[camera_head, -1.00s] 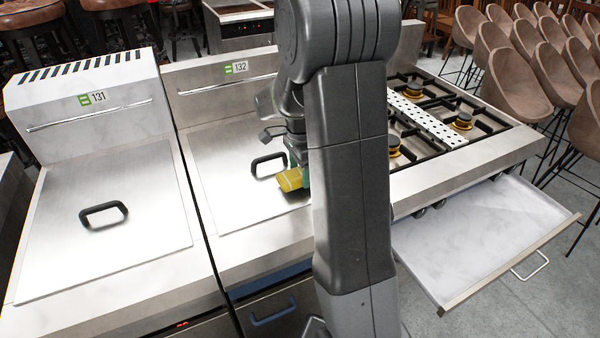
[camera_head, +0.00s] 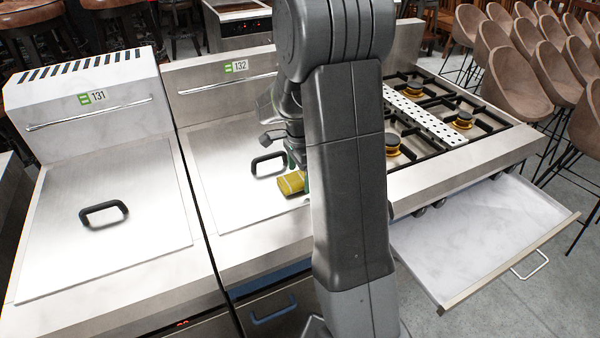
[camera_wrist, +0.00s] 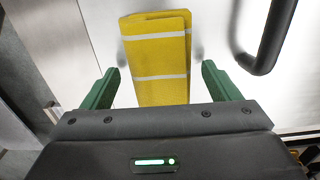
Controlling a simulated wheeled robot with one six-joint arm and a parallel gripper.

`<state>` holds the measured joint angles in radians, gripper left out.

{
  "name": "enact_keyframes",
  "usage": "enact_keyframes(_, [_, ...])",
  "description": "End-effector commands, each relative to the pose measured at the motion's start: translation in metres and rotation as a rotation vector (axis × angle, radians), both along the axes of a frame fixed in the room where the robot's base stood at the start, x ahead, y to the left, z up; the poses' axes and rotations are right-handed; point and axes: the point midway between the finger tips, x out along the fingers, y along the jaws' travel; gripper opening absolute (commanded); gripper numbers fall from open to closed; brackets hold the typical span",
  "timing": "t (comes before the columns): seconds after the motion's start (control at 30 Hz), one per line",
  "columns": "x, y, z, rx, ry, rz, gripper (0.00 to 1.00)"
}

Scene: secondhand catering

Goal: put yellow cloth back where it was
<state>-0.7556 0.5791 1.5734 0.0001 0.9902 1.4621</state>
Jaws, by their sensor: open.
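The yellow cloth (camera_head: 291,183) lies on the metal lid (camera_head: 225,160) of the unit marked 132, in front of its black handle. In the wrist view the folded cloth (camera_wrist: 158,58), with pale stripes, lies beyond and between the two green fingers. My gripper (camera_wrist: 157,85) is open, a finger on each side of the cloth's near part, with gaps on both sides. In the head view my arm hides most of the gripper.
The lid's black handle (camera_wrist: 265,40) stands right of the cloth in the wrist view. An open, empty drawer (camera_head: 480,235) sticks out at the right, below the gas hob (camera_head: 430,115). A second lidded unit (camera_head: 100,215), marked 131, is at the left.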

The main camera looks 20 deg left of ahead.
Motion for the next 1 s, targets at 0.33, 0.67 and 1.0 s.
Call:
enact_keyframes(0.33, [0.001, 0.001, 0.069, 0.005, -0.006, 0.0, 0.83])
enact_keyframes(0.67, [0.001, 0.0, 0.115, 0.002, -0.002, 0.0, 0.83])
enact_keyframes(1.0, [0.0, 0.0, 0.119, 0.001, -0.001, 0.0, 0.83])
